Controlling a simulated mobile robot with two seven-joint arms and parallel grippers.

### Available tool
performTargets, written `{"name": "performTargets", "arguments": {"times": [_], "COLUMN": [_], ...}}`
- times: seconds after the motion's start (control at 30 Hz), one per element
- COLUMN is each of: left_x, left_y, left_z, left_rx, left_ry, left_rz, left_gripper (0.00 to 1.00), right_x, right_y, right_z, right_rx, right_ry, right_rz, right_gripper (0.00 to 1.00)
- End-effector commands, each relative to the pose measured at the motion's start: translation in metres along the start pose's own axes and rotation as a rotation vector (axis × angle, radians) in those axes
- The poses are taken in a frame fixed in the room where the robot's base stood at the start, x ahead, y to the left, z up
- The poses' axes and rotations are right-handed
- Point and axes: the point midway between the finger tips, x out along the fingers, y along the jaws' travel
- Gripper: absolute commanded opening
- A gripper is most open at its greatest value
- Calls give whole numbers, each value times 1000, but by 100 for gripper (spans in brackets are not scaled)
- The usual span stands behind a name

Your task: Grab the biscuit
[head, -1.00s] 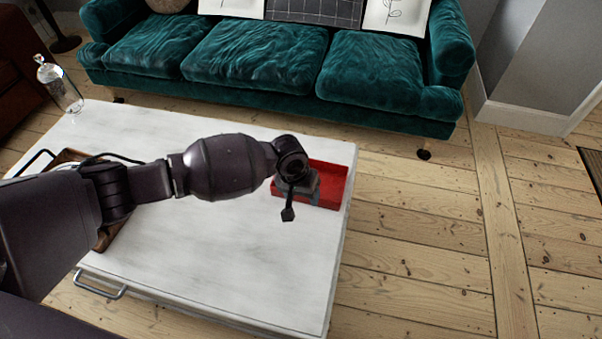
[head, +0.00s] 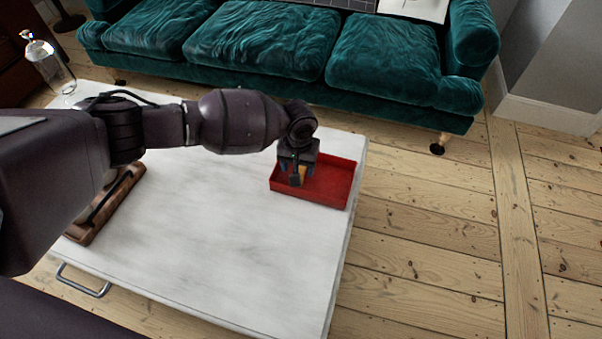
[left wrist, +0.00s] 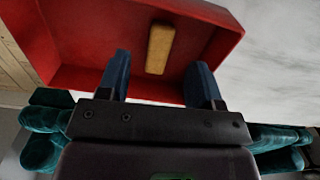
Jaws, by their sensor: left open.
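The biscuit (left wrist: 159,49) is a tan, oblong bar lying on the floor of the red tray (left wrist: 88,47). In the head view the biscuit shows only as a small tan patch (head: 303,172), mostly hidden behind my gripper. The red tray (head: 335,187) sits at the far right corner of the white table. My left gripper (left wrist: 160,80) is open, with blue fingers spread apart. It points down over the tray, and the biscuit lies ahead of and between the fingertips, not visibly touched. My right gripper is not in view.
The white table (head: 220,230) has a clear middle. A brown wooden tray (head: 100,212) lies at its left, partly hidden by my arm. A glass bottle (head: 50,70) stands at the far left corner. A green sofa (head: 260,45) is behind the table.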

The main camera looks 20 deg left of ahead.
Motion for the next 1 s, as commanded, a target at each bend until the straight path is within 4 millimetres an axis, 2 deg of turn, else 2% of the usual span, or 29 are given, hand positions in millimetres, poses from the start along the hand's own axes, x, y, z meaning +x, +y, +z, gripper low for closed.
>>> {"name": "performTargets", "arguments": {"times": [0.17, 0.3, 0.43, 0.73, 1.0], "left_x": [12, 34, 50, 49, 49], "left_y": [-1, -2, -1, -1, -1], "left_z": [-2, -3, -3, -6, -6], "left_rx": [0, -1, 0, -1, -1], "left_ry": [-1, -6, -6, 5, 4], "left_rz": [0, -1, 0, 1, 1], "left_gripper": [60, 60, 60, 60, 20], "right_x": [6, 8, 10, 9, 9], "right_y": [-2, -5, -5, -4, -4], "right_z": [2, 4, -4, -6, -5], "right_rx": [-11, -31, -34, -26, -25], "right_ry": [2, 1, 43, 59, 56], "right_rz": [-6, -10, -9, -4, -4], "right_gripper": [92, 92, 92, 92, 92]}}
